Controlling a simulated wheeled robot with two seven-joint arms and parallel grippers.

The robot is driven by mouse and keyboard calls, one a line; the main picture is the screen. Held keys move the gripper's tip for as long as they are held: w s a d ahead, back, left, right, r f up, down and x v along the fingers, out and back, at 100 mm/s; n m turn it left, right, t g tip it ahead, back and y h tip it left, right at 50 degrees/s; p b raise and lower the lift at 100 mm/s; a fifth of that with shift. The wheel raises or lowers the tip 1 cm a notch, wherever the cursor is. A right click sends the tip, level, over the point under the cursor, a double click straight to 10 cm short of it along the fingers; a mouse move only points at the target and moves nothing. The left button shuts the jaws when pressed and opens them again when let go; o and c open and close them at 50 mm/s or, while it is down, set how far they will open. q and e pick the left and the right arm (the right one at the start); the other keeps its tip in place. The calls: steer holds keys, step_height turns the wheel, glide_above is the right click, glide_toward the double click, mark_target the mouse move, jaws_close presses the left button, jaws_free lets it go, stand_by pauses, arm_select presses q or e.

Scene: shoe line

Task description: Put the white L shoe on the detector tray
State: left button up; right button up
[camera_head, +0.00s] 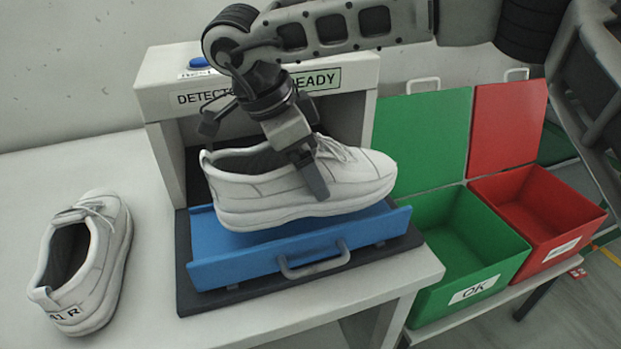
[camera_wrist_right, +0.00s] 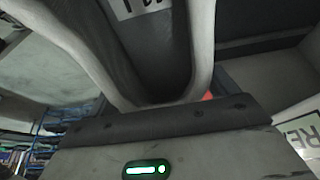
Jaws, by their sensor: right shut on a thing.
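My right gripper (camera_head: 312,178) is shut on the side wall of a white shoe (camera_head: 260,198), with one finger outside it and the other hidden. The shoe is roughly level over the blue detector tray (camera_head: 225,265), toe to the right. A gap seems to show beneath its sole; contact at the back is hidden. In the right wrist view the same shoe (camera_wrist_right: 88,45) fills the middle, with a partly cut-off label inside. A second white shoe (camera_head: 112,262), with a heel label ending in R, stands on the table at the left. My left gripper is not in view.
The detector (camera_head: 158,105) stands behind the tray, its sign reading READY, with a blue button on top. The tray has a front handle (camera_head: 315,262). A green OK bin (camera_head: 470,262) and a red bin (camera_head: 548,225) stand at the right. The white table (camera_head: 150,325) is clear between the second shoe and tray.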

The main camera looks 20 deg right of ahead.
steer(key=shift+w+d+f, duration=0.25)
steer(key=shift+d+f, duration=0.1)
steer(key=shift+f, duration=0.05)
steer(key=shift+w+d+f, duration=0.1)
steer(key=shift+d+f, duration=0.05)
steer(key=shift+f, duration=0.8)
steer(key=shift+w+d+f, duration=0.1)
steer(key=shift+d+f, duration=0.05)
steer(key=shift+f, duration=0.75)
steer(key=shift+f, duration=0.1)
steer(key=o, duration=1.1)
steer(key=shift+c, duration=0.2)
steer(key=v, duration=1.2)
